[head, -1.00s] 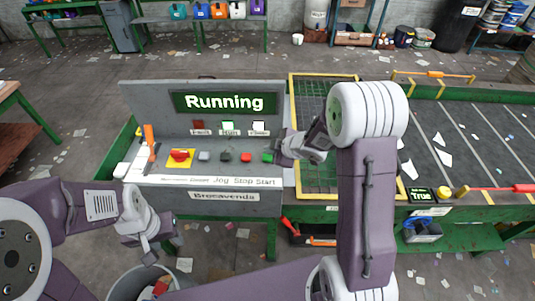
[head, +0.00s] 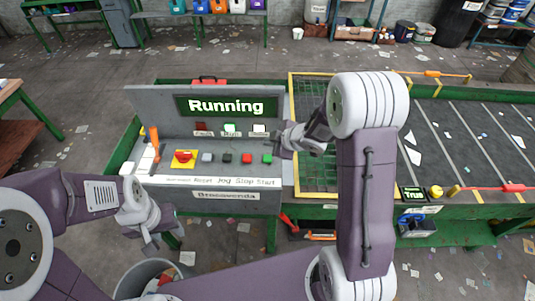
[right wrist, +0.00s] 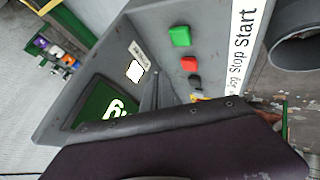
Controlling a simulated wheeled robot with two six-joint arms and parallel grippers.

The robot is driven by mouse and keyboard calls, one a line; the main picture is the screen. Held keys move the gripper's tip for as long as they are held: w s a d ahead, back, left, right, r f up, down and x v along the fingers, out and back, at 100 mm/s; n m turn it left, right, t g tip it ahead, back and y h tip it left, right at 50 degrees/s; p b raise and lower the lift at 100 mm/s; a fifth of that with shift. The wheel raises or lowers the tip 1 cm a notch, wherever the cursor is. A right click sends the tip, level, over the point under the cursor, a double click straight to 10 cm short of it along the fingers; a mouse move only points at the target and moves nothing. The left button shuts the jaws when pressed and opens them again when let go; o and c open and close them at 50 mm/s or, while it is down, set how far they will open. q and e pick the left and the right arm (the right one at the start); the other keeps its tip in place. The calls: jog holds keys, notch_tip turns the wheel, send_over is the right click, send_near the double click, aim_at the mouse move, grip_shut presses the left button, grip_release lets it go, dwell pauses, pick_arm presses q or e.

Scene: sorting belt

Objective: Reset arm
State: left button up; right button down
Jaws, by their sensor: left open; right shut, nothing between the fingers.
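The grey control panel (head: 145,103) stands at the belt's left end. Its screen (head: 232,106) reads "Running". Several buttons sit on its sloped face, including a red one (head: 246,158) and a green one (head: 267,159), above the "Jog Stop Start" strip. My right gripper (head: 279,149) is shut and empty, close to the green button; I cannot tell if it touches. The green button (right wrist: 180,36) and red button (right wrist: 189,64) also show in the right wrist view, where the fingertips are not clear. My left gripper (head: 150,246) is open and empty, low in front of the panel's left side.
The dark belt (head: 455,140) runs to the right with pale scraps on it. A yellow-framed mesh guard (head: 313,181) stands beside the panel. An orange lever (head: 154,143) rises at the panel's left. A grey bin (head: 145,276) is below my left gripper.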

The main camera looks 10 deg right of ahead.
aim_at(278, 166)
jog(key=shift+f, duration=0.1)
dwell(0.6)
jog(key=d+f+m+b, duration=0.1)
jog(key=s+f+m+h+b, duration=0.1)
jog(key=b, duration=0.1)
jog(key=s+d+f+m+h+b, duration=0.1)
jog(key=f, duration=0.1)
jog(key=shift+d, duration=0.35)
jog(key=s+f+m+g+h+b, duration=0.1)
jog(key=s+f+m+g+b, duration=0.2)
jog(key=s, duration=0.7)
jog(key=s+f+m+g+b, duration=0.4)
jog(key=s+m, duration=0.4)
jog(key=s, duration=0.3)
jog(key=shift+s+a+f+h+b, duration=0.25)
jog(key=shift+a+f+h+b, duration=0.15)
jog(key=shift+f+b, duration=0.35)
